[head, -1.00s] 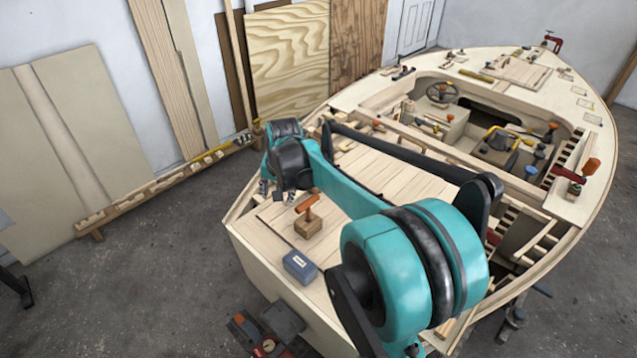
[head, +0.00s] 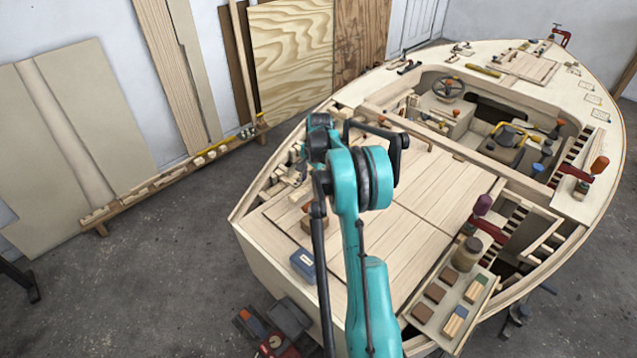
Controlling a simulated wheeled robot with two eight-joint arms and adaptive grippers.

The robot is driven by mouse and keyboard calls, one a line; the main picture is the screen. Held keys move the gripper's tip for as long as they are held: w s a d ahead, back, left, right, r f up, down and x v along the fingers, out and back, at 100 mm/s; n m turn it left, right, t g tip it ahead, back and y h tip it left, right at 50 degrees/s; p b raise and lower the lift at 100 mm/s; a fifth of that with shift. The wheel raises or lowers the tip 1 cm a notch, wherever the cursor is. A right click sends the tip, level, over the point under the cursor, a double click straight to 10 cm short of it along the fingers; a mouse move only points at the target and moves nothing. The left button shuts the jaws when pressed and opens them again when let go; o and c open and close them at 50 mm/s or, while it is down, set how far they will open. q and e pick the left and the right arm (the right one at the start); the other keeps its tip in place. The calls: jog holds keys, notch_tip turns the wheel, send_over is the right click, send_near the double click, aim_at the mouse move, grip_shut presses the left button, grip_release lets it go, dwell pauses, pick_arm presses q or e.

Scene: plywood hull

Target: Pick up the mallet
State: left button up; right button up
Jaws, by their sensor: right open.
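A wooden block with an orange-topped handle (head: 308,224) stands on the near left part of the deck. It may be the mallet, but I cannot tell for sure. My right arm crosses in front of it and hides part of it. My right gripper (head: 320,186) is above the deck close to this block, seen from behind and mostly covered by my arm. It is open, and I see nothing held in it. My left gripper is not in view.
A blue box (head: 303,264) sits on the deck's near left edge. A tray (head: 424,325) with blocks and a jar (head: 467,254) stands at the right. A clamp (head: 488,226) is behind it. The middle deck planks (head: 425,215) are clear.

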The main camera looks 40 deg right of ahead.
aim_at(310, 184)
jog(key=f, duration=0.1)
jog(key=f+b, duration=0.1)
jog(key=f, duration=0.1)
jog(key=shift+w+f, duration=0.25)
jog(key=shift+w, duration=0.1)
jog(key=shift+r, duration=0.15)
grip_shut()
jog(key=shift+r, duration=0.1)
